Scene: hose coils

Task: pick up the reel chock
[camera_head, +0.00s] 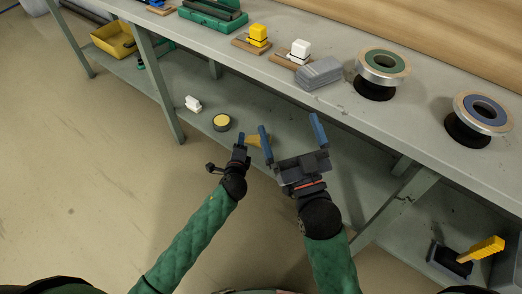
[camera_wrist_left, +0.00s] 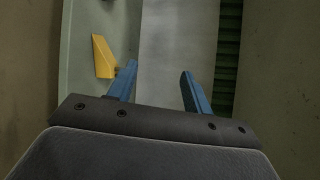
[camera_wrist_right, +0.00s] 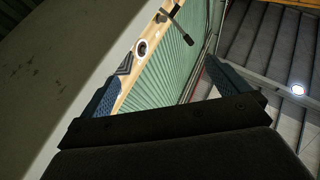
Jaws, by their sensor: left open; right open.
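In the left wrist view the wedge (camera_wrist_left: 103,57) stands left of the fingers, close to the left fingertip but not between the fingers; contact cannot be told. My right gripper (camera_head: 290,122) is open and empty, higher up and to the right. The right wrist view shows no wedge.

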